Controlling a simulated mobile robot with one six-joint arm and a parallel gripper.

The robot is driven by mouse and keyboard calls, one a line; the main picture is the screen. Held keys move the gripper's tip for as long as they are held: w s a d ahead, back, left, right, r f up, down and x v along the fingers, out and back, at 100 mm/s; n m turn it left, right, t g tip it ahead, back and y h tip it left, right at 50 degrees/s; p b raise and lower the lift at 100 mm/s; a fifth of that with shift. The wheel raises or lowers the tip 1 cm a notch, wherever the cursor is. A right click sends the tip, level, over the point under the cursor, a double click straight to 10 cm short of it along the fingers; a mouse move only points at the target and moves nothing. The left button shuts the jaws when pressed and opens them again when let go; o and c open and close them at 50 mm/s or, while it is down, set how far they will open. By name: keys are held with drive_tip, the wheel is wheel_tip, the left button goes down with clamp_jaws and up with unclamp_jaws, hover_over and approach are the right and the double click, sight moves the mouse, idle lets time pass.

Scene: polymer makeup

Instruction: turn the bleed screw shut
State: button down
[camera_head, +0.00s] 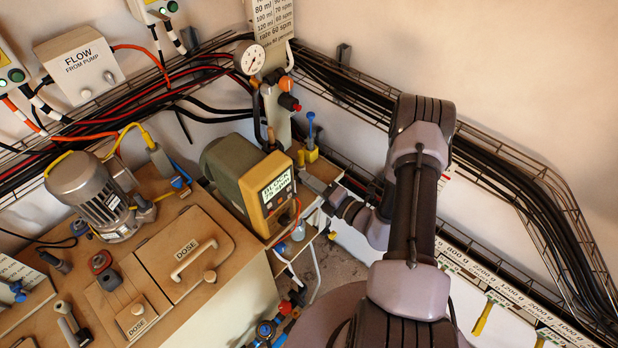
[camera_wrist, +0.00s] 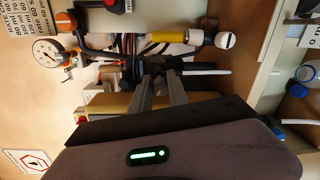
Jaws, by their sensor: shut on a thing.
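My gripper (camera_wrist: 169,68) has its two fingers close together at the middle of the wrist view, shut on a small part that they mostly hide; from its place by the pump, I take it to be the bleed screw. In the head view my gripper (camera_head: 314,181) reaches in from the right, beside the green pump (camera_head: 228,160) with its yellow display housing (camera_head: 266,193). The screw itself does not show clearly in either view, so its turn angle cannot be told.
A pressure gauge (camera_head: 250,59) and pipework with an orange knob (camera_head: 286,84) stand behind the pump. A blue-topped stem (camera_head: 311,128) rises close to my gripper. Cable trays line the walls. The DOSE cabinet (camera_head: 158,235) and a motor (camera_head: 92,192) fill the left.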

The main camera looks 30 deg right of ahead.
drive_tip(key=m+p, duration=0.1)
drive_tip(key=m, duration=0.5)
drive_tip(key=shift+f+y, duration=0.15)
drive_tip(key=shift+y, duration=0.15)
drive_tip(key=m, duration=0.5)
drive_tip(key=shift+a+y, duration=0.1)
drive_tip(key=shift+y, duration=0.2)
drive_tip(key=c, duration=1.3)
unclamp_jaws()
drive_tip(key=v, duration=0.5)
drive_tip(key=p+v, duration=0.1)
drive_tip(key=v, duration=1.1)
drive_tip(key=shift+s+r+p, duration=0.2)
drive_tip(key=shift+r+p, duration=0.1)
drive_tip(key=shift+p, duration=0.1)
